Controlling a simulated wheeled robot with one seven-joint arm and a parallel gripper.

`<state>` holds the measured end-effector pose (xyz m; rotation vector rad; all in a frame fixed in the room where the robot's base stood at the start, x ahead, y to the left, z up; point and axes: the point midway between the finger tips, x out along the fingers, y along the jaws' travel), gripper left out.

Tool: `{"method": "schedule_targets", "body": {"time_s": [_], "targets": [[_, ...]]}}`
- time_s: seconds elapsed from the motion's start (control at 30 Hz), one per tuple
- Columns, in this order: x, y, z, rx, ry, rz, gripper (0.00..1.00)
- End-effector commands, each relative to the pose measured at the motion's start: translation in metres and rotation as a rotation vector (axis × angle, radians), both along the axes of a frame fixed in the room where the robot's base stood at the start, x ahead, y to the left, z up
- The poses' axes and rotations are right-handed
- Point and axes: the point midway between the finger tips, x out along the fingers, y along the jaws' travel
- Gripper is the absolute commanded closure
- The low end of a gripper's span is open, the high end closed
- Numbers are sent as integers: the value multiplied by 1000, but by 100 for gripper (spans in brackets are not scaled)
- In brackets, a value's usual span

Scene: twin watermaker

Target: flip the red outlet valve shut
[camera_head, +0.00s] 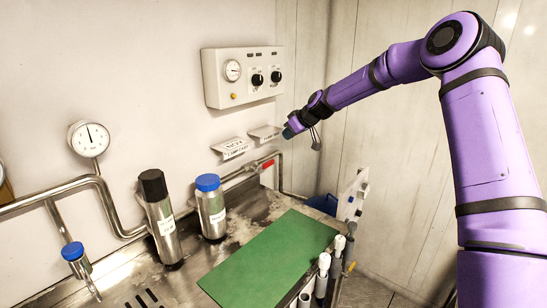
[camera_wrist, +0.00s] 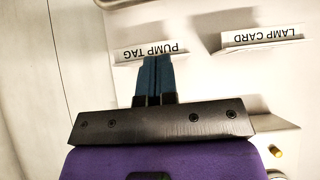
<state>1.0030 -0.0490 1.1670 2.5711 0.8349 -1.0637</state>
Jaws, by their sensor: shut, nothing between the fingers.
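The red outlet valve handle (camera_head: 267,164) is small and sits on the steel pipe along the back wall, right of the blue-capped bottle. It does not show in the wrist view, and its exact angle is hard to tell. My gripper (camera_head: 287,132) is up and to the right of the handle, apart from it, near the wall cards. In the wrist view my gripper's blue-grey fingers (camera_wrist: 158,62) are together and empty, in front of the pump tag (camera_wrist: 151,50).
The lamp card (camera_head: 231,148) is on the wall above the pipe. A control box (camera_head: 243,77) hangs higher. A black-capped bottle (camera_head: 159,220) and a blue-capped bottle (camera_head: 210,207) stand on the steel counter. A green mat (camera_head: 270,260) lies clear in front.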

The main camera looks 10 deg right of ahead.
Motion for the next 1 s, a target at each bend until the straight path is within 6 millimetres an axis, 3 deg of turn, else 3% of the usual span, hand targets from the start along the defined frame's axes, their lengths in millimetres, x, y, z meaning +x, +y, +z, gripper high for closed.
{"method": "schedule_targets", "body": {"time_s": [0.37,0.87,1.0], "targets": [[7,7,-10,1,2,2,100],[57,44,-72,1,2,1,100],[57,42,-92,1,3,-1,100]]}}
